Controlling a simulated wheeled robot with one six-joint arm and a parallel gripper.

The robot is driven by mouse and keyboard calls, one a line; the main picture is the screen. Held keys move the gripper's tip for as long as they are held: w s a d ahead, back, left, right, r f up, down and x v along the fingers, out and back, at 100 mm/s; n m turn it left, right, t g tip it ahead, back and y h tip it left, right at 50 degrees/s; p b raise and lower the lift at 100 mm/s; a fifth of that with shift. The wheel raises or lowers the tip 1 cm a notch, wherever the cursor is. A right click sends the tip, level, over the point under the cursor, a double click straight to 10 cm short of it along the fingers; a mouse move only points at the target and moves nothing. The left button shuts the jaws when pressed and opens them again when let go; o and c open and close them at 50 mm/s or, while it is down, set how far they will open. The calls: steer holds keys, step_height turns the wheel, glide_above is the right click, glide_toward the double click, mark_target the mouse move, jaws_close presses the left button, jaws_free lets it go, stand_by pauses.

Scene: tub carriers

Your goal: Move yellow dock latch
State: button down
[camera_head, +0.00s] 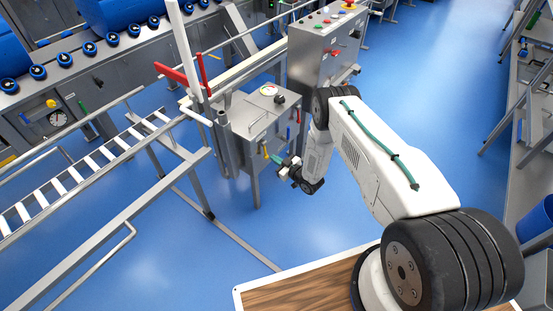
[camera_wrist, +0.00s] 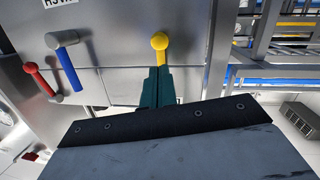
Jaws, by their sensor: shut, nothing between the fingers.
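The yellow dock latch (camera_wrist: 160,42) is a small lever with a round yellow knob on the front of a grey metal cabinet. In the wrist view its knob and short stem show just beyond my fingertips; the stem's lower end is hidden behind them. In the head view the yellow latch (camera_head: 265,150) is on the cabinet's near face. My gripper (camera_wrist: 157,72) has teal fingers that are shut together with nothing between them, pointing at the latch stem. Whether they touch it I cannot tell. In the head view my gripper (camera_head: 274,158) is close beside the latch.
A blue lever (camera_wrist: 66,58) and a red lever (camera_wrist: 38,76) sit left of the yellow latch in the wrist view. The cabinet (camera_head: 262,118) has a gauge on top. A roller rail (camera_head: 80,172) runs at left, and a control box (camera_head: 325,45) stands behind. Blue floor is open at right.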

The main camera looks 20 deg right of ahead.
mark_target(267, 157)
steer(key=shift+w+a+f, duration=0.25)
steer(key=shift+w+f, duration=0.15)
steer(key=shift+f, duration=0.1)
steer(key=shift+w+a+f, duration=0.25)
steer(key=shift+w+f, duration=0.15)
steer(key=shift+f, duration=0.1)
steer(key=shift+w+a+f, duration=0.2)
steer(key=shift+a, duration=0.1)
steer(key=shift+w+a, duration=0.15)
steer(key=shift+a, duration=0.05)
steer(key=shift+d, duration=0.1)
